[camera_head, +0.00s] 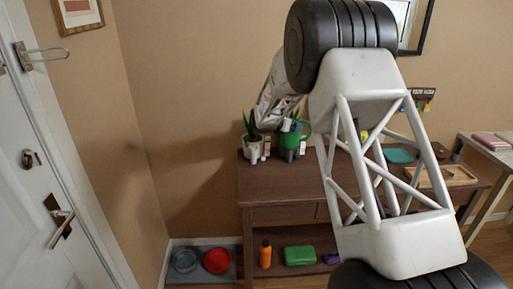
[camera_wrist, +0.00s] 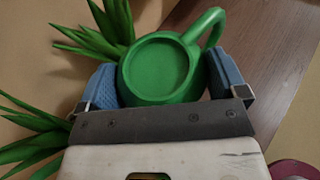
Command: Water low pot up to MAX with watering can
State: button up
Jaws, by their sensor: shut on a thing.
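The green watering can (camera_head: 290,140) is at the left end of the dark wooden table, its handle towards the right. In the wrist view the can (camera_wrist: 160,68) sits between the two blue pads of my gripper (camera_wrist: 166,82), which is shut on it. My gripper also shows in the head view (camera_head: 288,124). A pale pot (camera_head: 253,148) with a spiky green plant stands just left of the can. In the wrist view, spiky leaves (camera_wrist: 103,35) show behind the can and more leaves (camera_wrist: 32,132) at left. The MAX mark and any water are not visible.
The wooden table (camera_head: 275,189) holds a teal item (camera_head: 398,156) and a wooden tray (camera_head: 462,176) at right. An orange bottle (camera_head: 266,254) and green box (camera_head: 300,256) are on its lower shelf. Red and grey bowls lie on a floor mat (camera_head: 233,270). My arm hides part of the table.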

jog(key=shift+r, duration=0.3)
dwell(0.4)
jog(key=shift+a+f+n+h, duration=0.15)
jog(key=shift+f+n+h, duration=0.1)
jog(key=shift+n+h, duration=0.35)
jog(key=shift+w+a+n+t+h, duration=0.1)
jog(key=shift+a+n+t+h, duration=0.1)
jog(key=shift+a+n+h, duration=0.3)
jog(key=shift+w+a+n+t+h, duration=0.1)
jog(key=shift+a+n+t+h, duration=0.15)
jog(key=shift+h, duration=0.35)
jog(key=shift+d, duration=0.15)
